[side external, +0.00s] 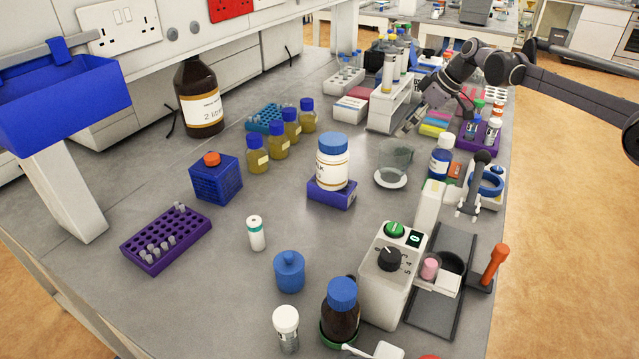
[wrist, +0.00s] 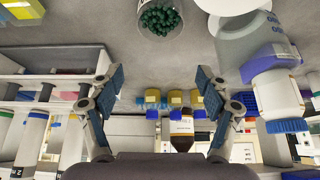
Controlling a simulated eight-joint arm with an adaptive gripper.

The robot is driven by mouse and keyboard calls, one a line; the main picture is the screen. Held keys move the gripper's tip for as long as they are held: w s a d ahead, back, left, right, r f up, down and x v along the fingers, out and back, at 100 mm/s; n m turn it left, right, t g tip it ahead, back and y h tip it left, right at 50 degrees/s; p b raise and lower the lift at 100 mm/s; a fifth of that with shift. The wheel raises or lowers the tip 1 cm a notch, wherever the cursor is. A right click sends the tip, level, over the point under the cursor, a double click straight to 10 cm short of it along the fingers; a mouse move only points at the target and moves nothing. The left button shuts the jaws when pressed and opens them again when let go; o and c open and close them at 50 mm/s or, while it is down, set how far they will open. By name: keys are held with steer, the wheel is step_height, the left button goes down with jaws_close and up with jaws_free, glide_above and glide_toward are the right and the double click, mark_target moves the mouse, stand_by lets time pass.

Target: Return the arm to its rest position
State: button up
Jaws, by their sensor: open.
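My arm reaches in from the right edge of the side external view. My gripper (side external: 414,120) hangs over the far right part of the bench, beside the white rack of tubes and above the coloured stack. In the wrist view its two fingers (wrist: 160,82) are spread wide apart, with nothing between them. No object is held.
The wrist view shows a clear container of green beads (wrist: 158,17). Bare bench (side external: 240,315) lies farther left.

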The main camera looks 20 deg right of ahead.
step_height(320, 180, up, 8)
steer(key=s+a+m, duration=0.1)
steer(key=a, duration=0.1)
steer(key=s+a+f+m+h, duration=0.1)
steer(key=a, duration=0.1)
steer(key=s+a+f+m+t, duration=0.1)
steer(key=s+a, duration=0.1)
steer(key=shift+m+h, duration=0.4)
steer(key=shift+s+a+f+m+t+h, duration=0.25)
steer(key=shift+s+a+m+h, duration=0.15)
steer(key=shift+s+a+m, duration=0.4)
steer(key=shift+s+a+f+m+t+h, duration=0.2)
steer(key=shift+s+a+m+h, duration=0.2)
steer(key=shift+s+a+m, duration=0.4)
steer(key=shift+w, duration=0.15)
steer(key=shift+w, duration=0.1)
steer(key=w+d+r+n+g+y, duration=0.1)
steer(key=w+d+r+n+y, duration=0.1)
steer(key=w+d+n, duration=0.3)
steer(key=shift+w+d+n+y, duration=0.25)
steer(key=shift+d+n+y, duration=0.15)
steer(key=shift+d, duration=0.65)
steer(key=shift+g, duration=0.25)
